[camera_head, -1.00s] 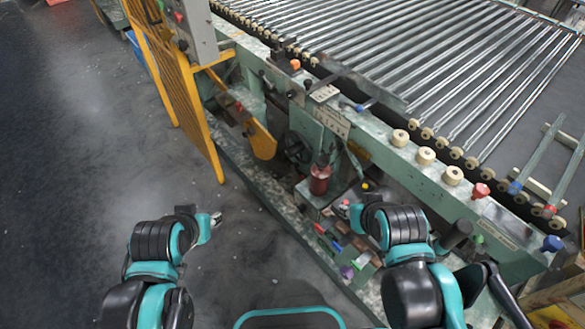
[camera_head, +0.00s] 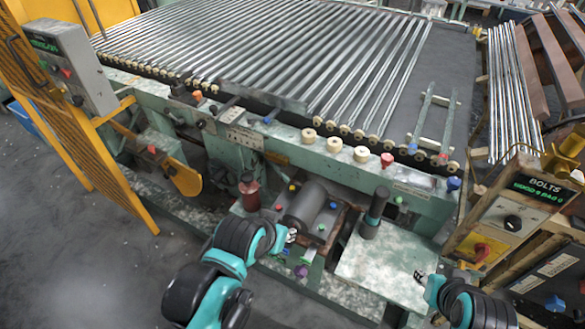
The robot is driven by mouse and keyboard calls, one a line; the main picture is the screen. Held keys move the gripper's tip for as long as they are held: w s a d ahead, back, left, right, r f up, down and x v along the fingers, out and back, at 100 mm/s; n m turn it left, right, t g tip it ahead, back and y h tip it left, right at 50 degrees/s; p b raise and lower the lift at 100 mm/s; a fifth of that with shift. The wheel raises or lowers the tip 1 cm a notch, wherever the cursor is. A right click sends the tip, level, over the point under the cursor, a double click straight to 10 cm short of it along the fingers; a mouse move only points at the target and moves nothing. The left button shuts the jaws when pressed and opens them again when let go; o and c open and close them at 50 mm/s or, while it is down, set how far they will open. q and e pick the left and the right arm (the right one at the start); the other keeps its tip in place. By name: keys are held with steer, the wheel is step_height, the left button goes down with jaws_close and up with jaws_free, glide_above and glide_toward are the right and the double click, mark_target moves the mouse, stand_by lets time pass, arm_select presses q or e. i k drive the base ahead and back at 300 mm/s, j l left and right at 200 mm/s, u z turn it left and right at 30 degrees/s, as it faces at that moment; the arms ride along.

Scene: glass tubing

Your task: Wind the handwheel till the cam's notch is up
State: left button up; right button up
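I cannot make out a handwheel or a notched cam with certainty. A yellow rounded plate (camera_head: 186,178) stands at the left end of the green machine (camera_head: 355,170). Dark, shadowed parts sit under the machine's rail and are too small to tell. My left gripper (camera_head: 291,236) is at the machine's front, beside a grey motor-like cylinder (camera_head: 308,203) and coloured knobs. My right gripper (camera_head: 424,279) is over the right part of a pale speckled plate (camera_head: 385,268). Neither gripper visibly holds anything. The fingers are too small to tell open from shut.
A yellow mesh guard (camera_head: 75,130) and a grey control box (camera_head: 68,65) stand at the left. A control box marked BOLTS (camera_head: 515,215) is at the right. A dark upright cylinder (camera_head: 373,215) rises from the pale plate. The floor (camera_head: 90,265) at lower left is clear.

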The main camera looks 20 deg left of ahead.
mark_target(217, 178)
steer(key=j+z, duration=0.5)
steer(key=k+j+z, duration=0.15)
steer(key=j+z, duration=0.3)
steer(key=k+j+z, duration=0.2)
steer(key=j+z, duration=0.3)
steer(key=k+j, duration=0.25)
steer(key=j, duration=0.15)
steer(key=k+j, duration=0.2)
steer(key=j, duration=0.25)
steer(key=k+j, duration=0.25)
steer(key=j, duration=0.15)
steer(key=k+j, duration=0.25)
steer(key=j, duration=0.2)
steer(key=k+j, duration=0.25)
steer(key=j, duration=0.15)
steer(key=k+j, duration=0.2)
steer(key=j, duration=0.25)
steer(key=k+j, duration=0.25)
steer(key=j, duration=0.15)
steer(key=k+j, duration=0.25)
steer(key=j, duration=0.2)
